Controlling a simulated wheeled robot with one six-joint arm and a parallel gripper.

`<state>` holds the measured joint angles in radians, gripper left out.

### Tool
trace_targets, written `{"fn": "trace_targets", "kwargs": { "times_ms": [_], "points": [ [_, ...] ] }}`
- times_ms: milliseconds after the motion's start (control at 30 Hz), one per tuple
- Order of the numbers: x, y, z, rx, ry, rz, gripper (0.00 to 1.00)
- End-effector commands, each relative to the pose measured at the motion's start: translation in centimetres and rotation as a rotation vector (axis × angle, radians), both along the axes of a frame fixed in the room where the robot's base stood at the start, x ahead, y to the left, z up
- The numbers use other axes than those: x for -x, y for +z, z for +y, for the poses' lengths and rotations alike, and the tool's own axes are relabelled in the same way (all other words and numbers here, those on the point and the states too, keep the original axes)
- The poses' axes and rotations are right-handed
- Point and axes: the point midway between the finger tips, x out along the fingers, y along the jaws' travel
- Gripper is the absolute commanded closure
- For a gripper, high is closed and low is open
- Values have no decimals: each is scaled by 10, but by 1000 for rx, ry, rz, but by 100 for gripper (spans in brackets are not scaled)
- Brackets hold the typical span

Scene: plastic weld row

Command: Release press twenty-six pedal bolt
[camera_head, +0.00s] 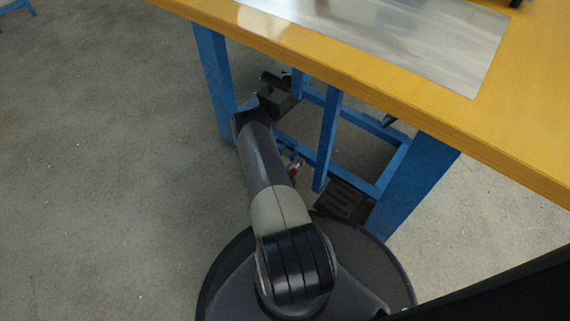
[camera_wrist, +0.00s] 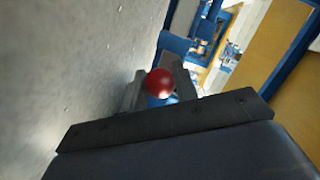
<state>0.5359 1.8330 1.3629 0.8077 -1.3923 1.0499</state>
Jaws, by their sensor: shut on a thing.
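In the wrist view a round red knob (camera_wrist: 159,82) sits between the fingers of my gripper (camera_wrist: 158,92), which is shut on it. A small blue part (camera_wrist: 160,100) shows just below the knob; what the knob is fixed to is hidden. In the head view a dark ridged pedal (camera_head: 345,203) lies low under the bench, inside the blue frame. A small red item (camera_head: 293,167) shows beside my arm; I cannot tell if it is the same knob. My fingers cannot be made out in the head view.
The bench (camera_head: 390,95) has a wooden top with a metal sheet (camera_head: 400,40) on it. Blue legs and rails (camera_head: 327,140) stand close around my arm. Open grey floor (camera_head: 100,180) lies to the left.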

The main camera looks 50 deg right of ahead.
Motion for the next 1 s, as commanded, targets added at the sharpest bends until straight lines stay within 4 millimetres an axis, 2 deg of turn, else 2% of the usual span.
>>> {"fn": "trace_targets", "kwargs": {
  "times_ms": [33,133,433,467,500,700,1000],
  "points": [
    [11,1,-1,-2,-6,4,100],
    [19,0,-2,-1,-4,0,100],
    [22,0,-1,-2,-7,3,100],
    [22,0,-1,-2,-8,3,69],
    [22,-1,-1,-3,-8,3,66],
    [21,0,-1,-2,-5,1,51],
    [17,0,-2,0,-2,-1,51]
  ]
}}
